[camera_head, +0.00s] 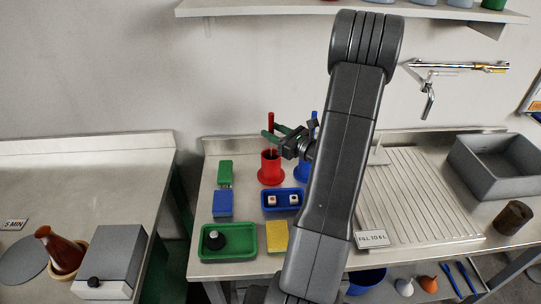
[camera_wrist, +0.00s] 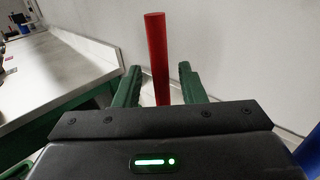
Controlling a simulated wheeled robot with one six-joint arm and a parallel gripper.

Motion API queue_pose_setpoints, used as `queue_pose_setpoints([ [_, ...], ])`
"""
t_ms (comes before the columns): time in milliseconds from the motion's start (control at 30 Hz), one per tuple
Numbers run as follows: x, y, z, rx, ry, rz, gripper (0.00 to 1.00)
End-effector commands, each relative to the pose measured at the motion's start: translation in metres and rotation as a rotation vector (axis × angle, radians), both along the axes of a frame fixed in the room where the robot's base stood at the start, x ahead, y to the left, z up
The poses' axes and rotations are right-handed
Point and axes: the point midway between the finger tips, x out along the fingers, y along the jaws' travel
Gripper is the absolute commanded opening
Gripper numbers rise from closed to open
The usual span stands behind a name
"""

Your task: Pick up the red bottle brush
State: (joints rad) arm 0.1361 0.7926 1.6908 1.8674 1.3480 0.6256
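The red bottle brush shows as an upright red handle (camera_head: 271,121) in a red holder (camera_head: 270,168) on the bench. Its lower end is hidden inside the holder. My gripper (camera_head: 272,131) has green fingers and reaches in from the right at the handle's height. In the wrist view the red handle (camera_wrist: 157,60) stands between the two open fingers (camera_wrist: 158,75), with a gap on each side. Nothing is gripped.
A blue holder (camera_head: 300,174) with a blue handle (camera_head: 314,118) stands close on the right, partly behind my arm. A blue tray (camera_head: 270,208), green tray (camera_head: 248,250) and yellow sponge (camera_head: 277,237) lie in front. The wall is close behind.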

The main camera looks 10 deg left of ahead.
Motion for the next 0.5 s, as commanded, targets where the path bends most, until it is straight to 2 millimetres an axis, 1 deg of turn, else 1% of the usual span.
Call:
queue_pose_setpoints([
  [33, 0.0032, 0.0064, 0.0017, 0.0, 0.0, 0.002, 0.37],
  [133, 0.007, 0.0131, 0.001, 0.0, -0.001, 0.001, 0.37],
  [367, 0.0083, 0.0142, 0.0, 0.0, -0.001, -0.001, 0.37],
  [433, 0.0081, 0.0141, 0.0001, 0.0, -0.001, -0.001, 0.27],
  [500, 0.0081, 0.014, 0.0001, 0.0, -0.001, -0.001, 0.13],
])
